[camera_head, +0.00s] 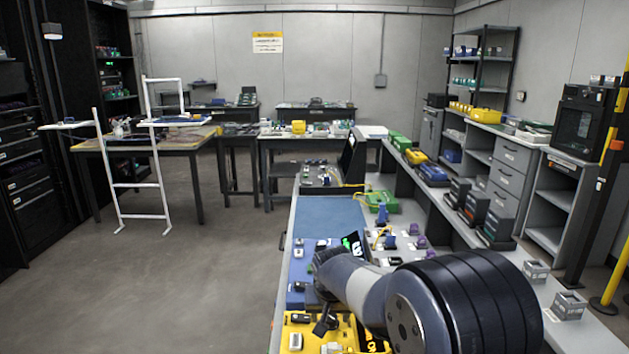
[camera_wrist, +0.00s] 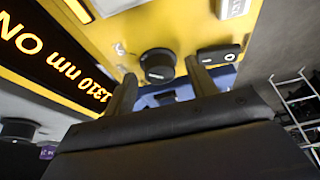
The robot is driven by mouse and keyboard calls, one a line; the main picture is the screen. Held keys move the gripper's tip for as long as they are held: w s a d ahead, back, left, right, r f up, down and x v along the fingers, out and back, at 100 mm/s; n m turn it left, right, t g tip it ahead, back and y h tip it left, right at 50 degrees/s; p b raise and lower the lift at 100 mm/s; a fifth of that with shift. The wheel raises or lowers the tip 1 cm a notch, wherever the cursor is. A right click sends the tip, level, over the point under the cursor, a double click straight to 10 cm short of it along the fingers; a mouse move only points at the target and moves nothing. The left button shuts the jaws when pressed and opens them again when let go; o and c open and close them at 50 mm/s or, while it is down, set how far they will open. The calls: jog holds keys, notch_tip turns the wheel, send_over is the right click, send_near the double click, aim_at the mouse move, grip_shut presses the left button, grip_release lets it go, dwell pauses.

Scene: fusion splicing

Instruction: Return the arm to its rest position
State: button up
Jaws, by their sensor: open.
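My arm reaches in from the bottom right of the head view over the near end of the bench. The yellow instrument (camera_wrist: 135,25) lies beyond the fingers. A black knob (camera_wrist: 157,64) shows between the fingertips, and a black rocker switch (camera_wrist: 218,54) is close to the right finger. Contact cannot be told. A lit display (camera_wrist: 45,50) reads "1310 nm" and "ON".
A blue mat (camera_head: 330,214) lies farther along the bench, with small parts and a green device (camera_head: 381,201) nearby. A white ladder-like frame (camera_head: 135,190) stands at left. The floor (camera_head: 215,270) left of the bench is clear.

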jog(key=shift+v, duration=1.2)
